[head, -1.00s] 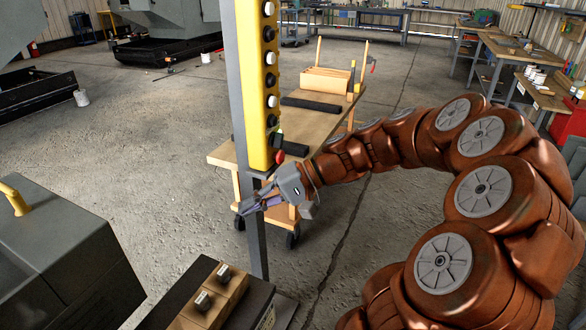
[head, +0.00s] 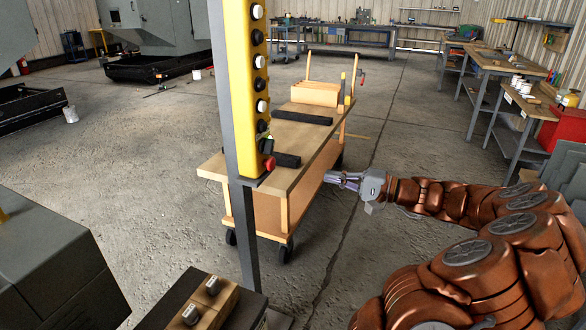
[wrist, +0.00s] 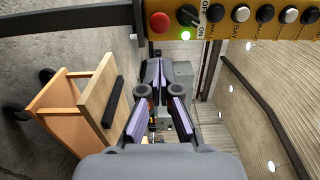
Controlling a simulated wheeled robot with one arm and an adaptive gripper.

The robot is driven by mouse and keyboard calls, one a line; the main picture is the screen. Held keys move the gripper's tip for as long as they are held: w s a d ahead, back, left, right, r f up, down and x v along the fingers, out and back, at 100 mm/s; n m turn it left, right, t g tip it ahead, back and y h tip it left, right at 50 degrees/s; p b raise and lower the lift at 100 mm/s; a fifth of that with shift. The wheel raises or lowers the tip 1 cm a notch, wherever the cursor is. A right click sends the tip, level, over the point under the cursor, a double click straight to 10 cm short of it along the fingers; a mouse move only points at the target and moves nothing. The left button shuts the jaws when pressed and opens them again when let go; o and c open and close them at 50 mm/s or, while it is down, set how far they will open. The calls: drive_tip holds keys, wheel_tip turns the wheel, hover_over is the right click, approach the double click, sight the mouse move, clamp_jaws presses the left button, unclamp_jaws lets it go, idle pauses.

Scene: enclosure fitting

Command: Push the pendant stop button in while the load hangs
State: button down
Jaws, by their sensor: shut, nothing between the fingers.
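The yellow pendant (head: 243,95) is fixed upright on a grey post, with a column of black and white buttons. Its red stop button (head: 269,163) sits at the bottom end and also shows in the wrist view (wrist: 160,22). I cannot tell how deep the button sits. Beside it in the wrist view are a black OFF/ON selector (wrist: 188,15) and a lit green lamp (wrist: 186,36). My gripper (head: 329,178) is shut and empty, right of the pendant and apart from it. Its fingers also show in the wrist view (wrist: 165,72). No hanging load is visible.
A wooden trolley (head: 215,168) with black bars and a wooden box stands behind the pendant. Workbenches (head: 480,75) line the right side. The floor between trolley and benches is clear.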

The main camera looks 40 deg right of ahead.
sight(274, 164)
drive_tip(key=p+x, duration=0.2)
drive_tip(key=x, duration=1.2)
